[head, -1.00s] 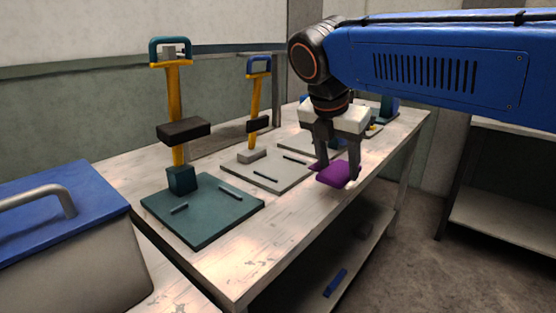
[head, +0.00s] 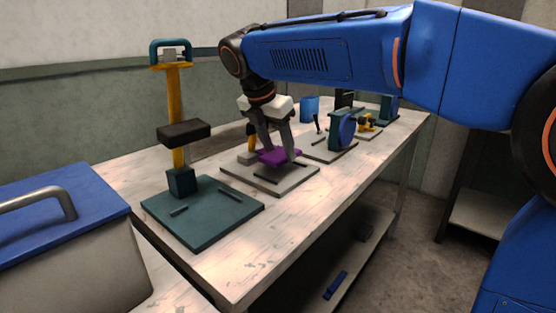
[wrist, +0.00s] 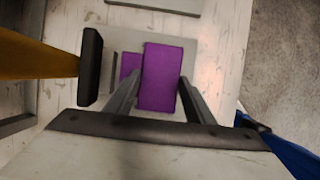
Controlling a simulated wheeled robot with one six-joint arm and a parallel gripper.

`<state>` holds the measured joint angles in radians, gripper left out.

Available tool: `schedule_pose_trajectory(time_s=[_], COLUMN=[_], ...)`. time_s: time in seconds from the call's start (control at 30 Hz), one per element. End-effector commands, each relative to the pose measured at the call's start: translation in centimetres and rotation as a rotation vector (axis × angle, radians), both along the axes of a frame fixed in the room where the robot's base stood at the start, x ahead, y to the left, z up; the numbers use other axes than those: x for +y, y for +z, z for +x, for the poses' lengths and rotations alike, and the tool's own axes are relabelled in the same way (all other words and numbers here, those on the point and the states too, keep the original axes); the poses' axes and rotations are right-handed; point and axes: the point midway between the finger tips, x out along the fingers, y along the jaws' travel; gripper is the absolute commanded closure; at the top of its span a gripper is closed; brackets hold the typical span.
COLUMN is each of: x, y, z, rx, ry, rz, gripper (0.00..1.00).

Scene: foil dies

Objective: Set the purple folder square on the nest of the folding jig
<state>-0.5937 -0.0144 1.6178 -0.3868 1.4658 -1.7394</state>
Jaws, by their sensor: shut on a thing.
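My gripper (head: 279,154) is shut on the purple folder (head: 268,157), which hangs between the fingers over a pale grey base plate (head: 300,184). In the wrist view the folder (wrist: 160,78) is a purple block between my gripper's fingers (wrist: 160,92), with a thinner purple flap (wrist: 129,64) to its left. The pale plate (wrist: 215,62) spreads around and below it, with a dark bar left of the flap. This plate may be the folding jig's nest. The folder looks slightly above it, but I cannot tell whether they touch. My gripper hides much of the plate's yellow post.
A teal plate (head: 215,222) with a yellow post (head: 175,100) and black block stands nearer on the bench. Another station with a blue disc (head: 347,131) stands behind. A blue-lidded box (head: 60,215) is at left. The bench's right front strip is clear.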

Motion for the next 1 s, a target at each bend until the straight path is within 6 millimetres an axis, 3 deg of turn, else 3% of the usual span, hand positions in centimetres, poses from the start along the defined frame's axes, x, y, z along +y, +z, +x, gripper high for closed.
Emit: schedule_pose_trajectory(time_s=[0.37, 0.77, 0.8, 0.83, 1.0], x=[0.0, 0.1, 0.1, 0.1, 0.1], y=[-3.3, -3.8, -3.8, -3.8, -3.8], z=[0.0, 0.0, 0.1, 0.1, 0.1], rx=[0.001, 0.001, 0.000, 0.000, 0.000], ry=[0.000, 0.000, 0.000, 0.000, 0.000], rz=[-0.001, -0.001, 0.000, 0.000, 0.000], gripper=[0.74, 0.74, 0.42, 0.35, 0.33])
